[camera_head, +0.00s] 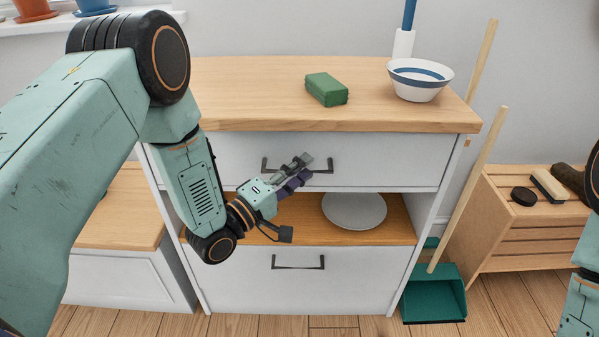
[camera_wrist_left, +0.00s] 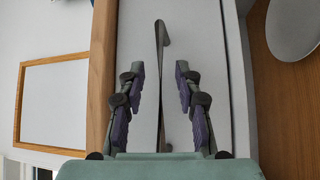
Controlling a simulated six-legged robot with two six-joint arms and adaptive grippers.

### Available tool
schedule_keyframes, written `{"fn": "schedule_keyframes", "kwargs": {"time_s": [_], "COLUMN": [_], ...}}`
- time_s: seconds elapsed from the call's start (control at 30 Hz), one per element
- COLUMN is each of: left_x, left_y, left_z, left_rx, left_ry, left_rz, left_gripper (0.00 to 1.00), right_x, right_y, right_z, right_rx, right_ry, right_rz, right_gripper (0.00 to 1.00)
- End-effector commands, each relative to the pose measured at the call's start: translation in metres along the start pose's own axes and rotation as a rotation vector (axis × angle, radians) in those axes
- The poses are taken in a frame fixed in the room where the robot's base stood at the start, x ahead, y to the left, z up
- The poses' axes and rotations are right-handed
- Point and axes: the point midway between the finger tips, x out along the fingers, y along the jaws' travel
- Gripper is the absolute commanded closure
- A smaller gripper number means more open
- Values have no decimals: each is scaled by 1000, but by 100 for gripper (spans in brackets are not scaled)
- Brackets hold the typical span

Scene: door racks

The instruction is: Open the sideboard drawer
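The white sideboard with a wooden top (camera_head: 230,110) stands in front of me. Its upper drawer (camera_head: 390,158) looks closed and has a dark bar handle (camera_head: 322,171). The lower drawer (camera_head: 345,290), with its own handle (camera_head: 298,267), also looks closed. My left gripper (camera_head: 299,171) is open at the upper handle and hides part of it. In the left wrist view, the handle (camera_wrist_left: 161,60) runs between the two spread fingers (camera_wrist_left: 161,85), with gaps on both sides. My right gripper is not in view.
A green block (camera_head: 326,89) and a striped bowl (camera_head: 420,80) stand on the top. A plate (camera_head: 354,211) lies on the open shelf between the drawers. A green dustpan (camera_head: 435,295) and a slatted wooden rack (camera_head: 520,228) stand to the right, a low bench (camera_head: 125,220) to the left.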

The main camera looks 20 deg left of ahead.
Motion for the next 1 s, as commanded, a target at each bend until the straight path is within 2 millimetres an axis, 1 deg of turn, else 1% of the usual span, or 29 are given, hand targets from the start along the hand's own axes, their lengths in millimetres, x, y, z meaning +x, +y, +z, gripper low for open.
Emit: {"fn": "schedule_keyframes", "kwargs": {"time_s": [0.03,0.07,0.43,1.0], "left_x": [0,0,0,0], "left_y": [0,0,0,0], "left_z": [0,0,0,-1], "left_rx": [0,0,0,1], "left_ry": [0,0,0,2], "left_rz": [0,0,0,0], "left_gripper": [66,69,100,100], "right_x": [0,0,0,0], "right_y": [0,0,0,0], "right_z": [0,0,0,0], "right_rx": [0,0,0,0], "right_ry": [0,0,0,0], "right_rz": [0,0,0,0], "right_gripper": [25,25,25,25]}}
